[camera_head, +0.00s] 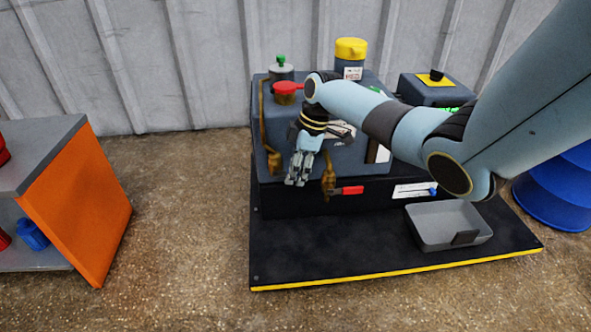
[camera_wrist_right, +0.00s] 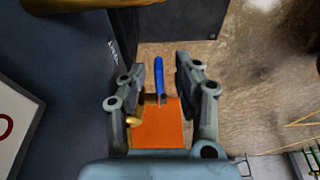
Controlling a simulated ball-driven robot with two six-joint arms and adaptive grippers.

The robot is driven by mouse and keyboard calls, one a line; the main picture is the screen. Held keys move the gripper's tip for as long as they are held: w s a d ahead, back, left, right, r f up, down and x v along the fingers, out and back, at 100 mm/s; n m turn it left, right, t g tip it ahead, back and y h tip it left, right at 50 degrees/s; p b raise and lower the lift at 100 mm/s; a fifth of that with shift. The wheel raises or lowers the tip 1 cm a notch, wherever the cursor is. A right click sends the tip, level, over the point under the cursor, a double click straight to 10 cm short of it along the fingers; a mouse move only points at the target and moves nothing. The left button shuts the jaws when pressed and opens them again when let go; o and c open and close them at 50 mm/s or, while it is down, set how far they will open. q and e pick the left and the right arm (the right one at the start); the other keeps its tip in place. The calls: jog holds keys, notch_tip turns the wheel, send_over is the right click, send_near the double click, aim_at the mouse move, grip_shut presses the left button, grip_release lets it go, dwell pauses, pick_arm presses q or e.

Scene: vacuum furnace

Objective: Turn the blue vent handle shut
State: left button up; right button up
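A blue handle (camera_wrist_right: 159,75) on a thin metal stem shows in the right wrist view, between my finger pads and closer to the left one. I cannot tell whether it touches. A bit of brass (camera_wrist_right: 133,120) shows beside the left finger. My right gripper (camera_wrist_right: 170,70) is open, with a gap between its fingers. In the head view my right gripper (camera_head: 297,181) points down in front of the dark furnace body (camera_head: 350,208), between two brass fittings, the left one (camera_head: 273,161) and the right one (camera_head: 328,180). The blue handle is not clear there. My left gripper is out of view.
A red-handled lever (camera_head: 347,190) lies right of my gripper. A grey tray (camera_head: 440,239) sits on the black base. An orange-sided cabinet (camera_head: 85,215) stands at left, with open floor (camera_head: 190,220) between. A blue drum (camera_head: 560,190) stands at right.

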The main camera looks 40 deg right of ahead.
jog(key=v, duration=1.2)
dwell(0.3)
